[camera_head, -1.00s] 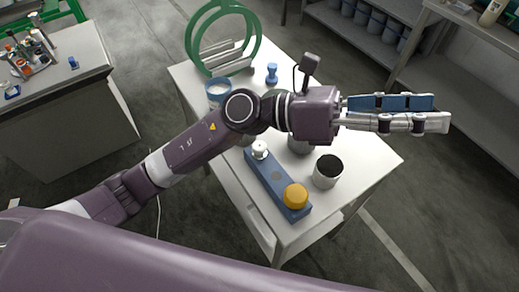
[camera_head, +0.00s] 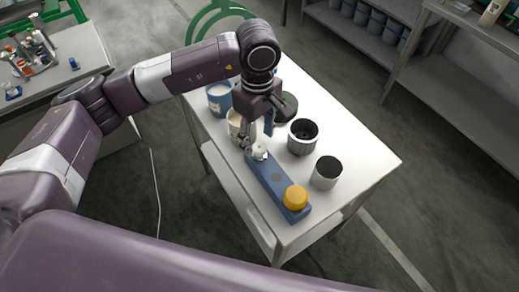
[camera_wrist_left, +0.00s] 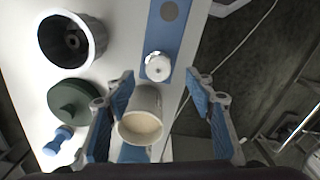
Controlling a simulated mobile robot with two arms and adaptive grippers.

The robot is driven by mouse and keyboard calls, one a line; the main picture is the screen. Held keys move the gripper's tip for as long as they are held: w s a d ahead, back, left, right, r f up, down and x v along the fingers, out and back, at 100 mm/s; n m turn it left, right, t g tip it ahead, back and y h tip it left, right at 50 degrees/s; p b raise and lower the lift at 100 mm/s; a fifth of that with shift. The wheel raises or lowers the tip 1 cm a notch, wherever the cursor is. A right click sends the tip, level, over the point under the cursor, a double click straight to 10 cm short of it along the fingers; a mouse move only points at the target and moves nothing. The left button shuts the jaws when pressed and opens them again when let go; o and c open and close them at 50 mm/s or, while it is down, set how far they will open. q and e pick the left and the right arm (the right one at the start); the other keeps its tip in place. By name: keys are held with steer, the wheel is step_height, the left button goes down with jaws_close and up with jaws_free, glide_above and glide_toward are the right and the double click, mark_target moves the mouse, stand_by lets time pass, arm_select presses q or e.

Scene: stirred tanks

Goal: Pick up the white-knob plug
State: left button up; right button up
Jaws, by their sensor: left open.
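The white-knob plug (camera_head: 259,152) sits at the far end of a long blue block (camera_head: 268,184). In the left wrist view the white knob (camera_wrist_left: 157,66) shows on the blue block (camera_wrist_left: 168,35), between and a little ahead of the fingertips. My left gripper (camera_head: 260,142) points down right above the plug in the head view and partly covers it. In the left wrist view the gripper (camera_wrist_left: 162,82) is open, with blue-padded fingers on either side and nothing held. Whether a finger touches the knob I cannot tell. My right gripper is not in view.
A yellow knob (camera_head: 296,197) sits at the block's near end. A dark-lined tank (camera_head: 302,137), a white cup with dark contents (camera_head: 326,172), a cream-filled cup (camera_wrist_left: 141,125) and a blue-rimmed container (camera_head: 219,98) stand close by. The table's (camera_head: 365,150) right side is clear.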

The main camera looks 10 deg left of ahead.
mark_target(259, 146)
arm_select(q)
steer(key=shift+f+p, duration=0.35)
steer(key=shift+f, duration=0.1)
step_height(259, 146, down, 4)
steer(key=shift+d+r+p, duration=0.1)
steer(key=shift+r+p, duration=0.15)
steer(key=shift+p, duration=0.65)
steer(key=shift+w+f, duration=0.1)
steer(key=shift+f, duration=0.35)
steer(key=c, duration=1.3)
steer(key=shift+o, duration=0.2)
